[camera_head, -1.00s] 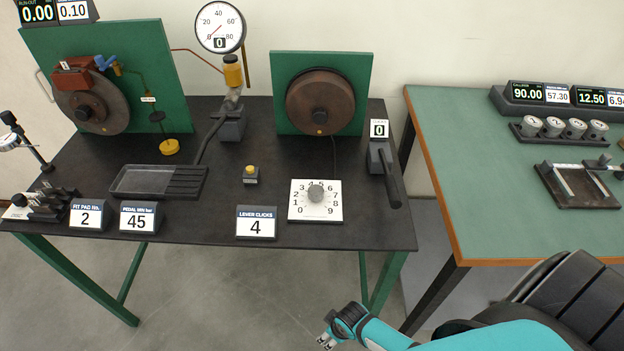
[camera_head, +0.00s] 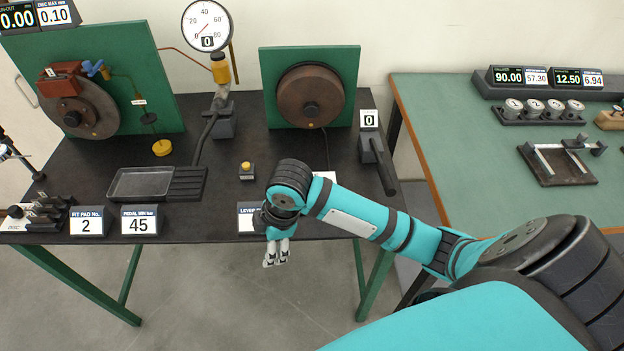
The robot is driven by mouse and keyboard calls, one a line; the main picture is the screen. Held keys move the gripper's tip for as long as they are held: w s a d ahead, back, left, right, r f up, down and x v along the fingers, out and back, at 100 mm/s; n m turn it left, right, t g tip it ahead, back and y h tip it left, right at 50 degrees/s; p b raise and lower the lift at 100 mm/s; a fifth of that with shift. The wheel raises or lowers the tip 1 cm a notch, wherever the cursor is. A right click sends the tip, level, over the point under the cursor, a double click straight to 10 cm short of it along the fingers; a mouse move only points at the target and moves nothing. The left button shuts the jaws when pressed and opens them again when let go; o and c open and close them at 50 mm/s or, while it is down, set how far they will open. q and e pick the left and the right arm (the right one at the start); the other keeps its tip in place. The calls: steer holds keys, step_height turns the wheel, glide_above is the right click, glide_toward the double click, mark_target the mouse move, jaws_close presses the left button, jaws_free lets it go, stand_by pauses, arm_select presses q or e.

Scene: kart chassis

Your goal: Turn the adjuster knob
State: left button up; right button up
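The adjuster knob is a round grey knob on a white numbered dial plate at the front right of the dark bench. Now my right arm covers the knob and nearly all of the plate; only a white edge of the dial plate (camera_head: 325,175) shows above the arm. My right gripper (camera_head: 276,259) hangs in front of the bench's front edge, pointing down, left of the dial. Its fingers look close together, but the gap is too small to judge. My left gripper is out of view.
A green-topped table (camera_head: 450,140) stands at right.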

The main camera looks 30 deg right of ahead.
steer(key=w+d+r+n+g+h, duration=0.1)
steer(key=w+d+r+n, duration=0.3)
steer(key=d+r, duration=0.5)
steer(key=w+d+r+n+g+h, duration=0.1)
steer(key=w+d+r, duration=0.4)
steer(key=d+r, duration=0.3)
steer(key=f, duration=0.8)
steer(key=f+p, duration=0.1)
steer(key=f, duration=0.8)
steer(key=shift+w+d, duration=0.1)
steer(key=shift+w, duration=0.1)
